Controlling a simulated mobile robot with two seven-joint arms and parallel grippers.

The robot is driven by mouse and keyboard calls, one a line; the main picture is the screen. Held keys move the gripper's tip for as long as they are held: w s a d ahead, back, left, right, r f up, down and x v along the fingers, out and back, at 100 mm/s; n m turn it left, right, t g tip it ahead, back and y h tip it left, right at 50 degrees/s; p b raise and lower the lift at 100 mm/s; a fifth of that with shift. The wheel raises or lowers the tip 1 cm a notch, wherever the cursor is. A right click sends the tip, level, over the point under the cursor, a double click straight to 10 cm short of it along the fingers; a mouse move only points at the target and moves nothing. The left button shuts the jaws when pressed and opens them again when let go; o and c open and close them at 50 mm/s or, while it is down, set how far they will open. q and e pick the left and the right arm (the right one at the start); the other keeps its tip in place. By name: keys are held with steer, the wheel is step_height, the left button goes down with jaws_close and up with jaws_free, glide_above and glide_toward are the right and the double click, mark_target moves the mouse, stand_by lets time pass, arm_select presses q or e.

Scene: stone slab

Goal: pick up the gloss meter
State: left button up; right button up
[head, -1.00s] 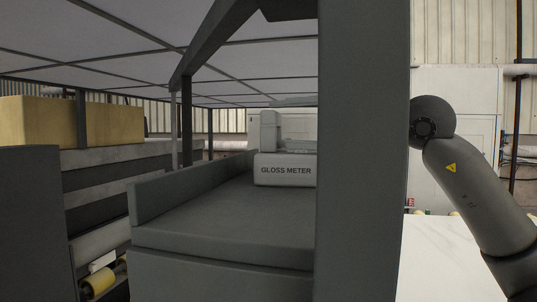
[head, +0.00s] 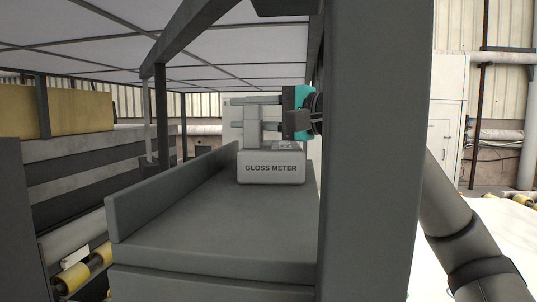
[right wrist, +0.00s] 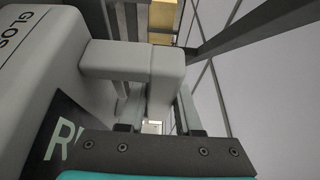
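The gloss meter (head: 271,168) is a pale grey box with its name on the front and a raised handle on top. It stands upright on a dark grey shelf (head: 215,225). My right gripper (head: 262,113) comes in from the right at handle height, with its teal body partly hidden by a dark post. In the right wrist view the gripper's fingers (right wrist: 157,112) lie apart on either side of the handle (right wrist: 166,75), with a gap visible beside it; the meter's body (right wrist: 40,50) is at the left. My left gripper is not in view.
A thick dark upright post (head: 370,150) stands just right of the meter, in front of my right arm. A low side wall (head: 165,195) edges the shelf on the left. Yellow boxes (head: 70,113) stand farther left. The shelf in front of the meter is clear.

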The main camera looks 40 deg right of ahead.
jaws_close()
steer(key=shift+s+r, duration=0.1)
stand_by(0.8)
